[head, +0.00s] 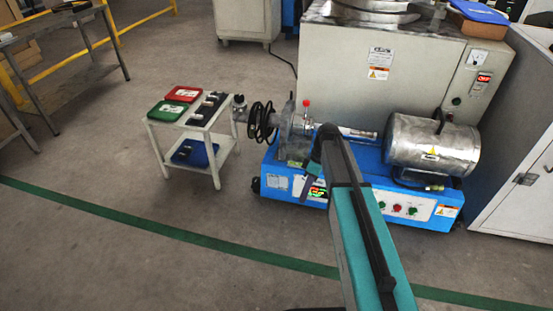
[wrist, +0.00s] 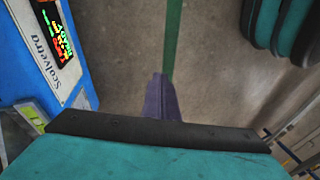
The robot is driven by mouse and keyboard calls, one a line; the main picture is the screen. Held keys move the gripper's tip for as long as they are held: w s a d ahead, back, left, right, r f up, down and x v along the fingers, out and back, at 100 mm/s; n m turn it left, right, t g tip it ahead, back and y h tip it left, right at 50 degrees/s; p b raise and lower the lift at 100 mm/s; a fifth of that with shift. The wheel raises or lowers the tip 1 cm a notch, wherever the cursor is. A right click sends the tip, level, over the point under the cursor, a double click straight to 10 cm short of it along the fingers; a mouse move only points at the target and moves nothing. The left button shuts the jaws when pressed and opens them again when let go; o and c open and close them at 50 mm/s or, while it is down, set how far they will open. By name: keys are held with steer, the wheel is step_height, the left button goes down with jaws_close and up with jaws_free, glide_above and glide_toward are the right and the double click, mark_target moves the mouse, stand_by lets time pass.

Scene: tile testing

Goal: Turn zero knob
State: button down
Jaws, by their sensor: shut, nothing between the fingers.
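The blue machine (head: 275,187) stands in the middle of the head view, with a lit red and green display (head: 317,192) on its front. I cannot pick out a zero knob in either view; my arm covers part of the front. My gripper (head: 305,196) points down in front of the panel, close to the display. In the wrist view my purple gripper fingers (wrist: 160,80) are together and empty, over bare floor. The display (wrist: 57,35) and a "Scolvetra" label lie to their left on the blue panel (wrist: 18,55), apart from the fingers.
Red and green round buttons (head: 397,207) sit right of my arm on the machine front. A metal cylinder (head: 433,145) lies on top. A small white table (head: 217,150) with trays stands to the left. The floor (head: 190,270) in front is clear.

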steer(key=w+d+r+n+t+h+p, duration=0.1)
steer(key=w+d+r+n, duration=0.1)
steer(key=w+r, duration=0.4)
steer(key=w+d+r+n+t+h+p, duration=0.1)
steer(key=w+r+n, duration=0.3)
steer(key=r, duration=1.1)
steer(key=w+d+r+n+t+h+p, duration=0.1)
steer(key=w+d+r+n+p, duration=0.1)
steer(key=w+r, duration=0.6)
step_height(320, 180, up, 4)
steer(key=shift+d+f+n, duration=0.15)
steer(key=shift+d+n, duration=0.75)
steer(key=c, duration=2.5)
jaws_free()
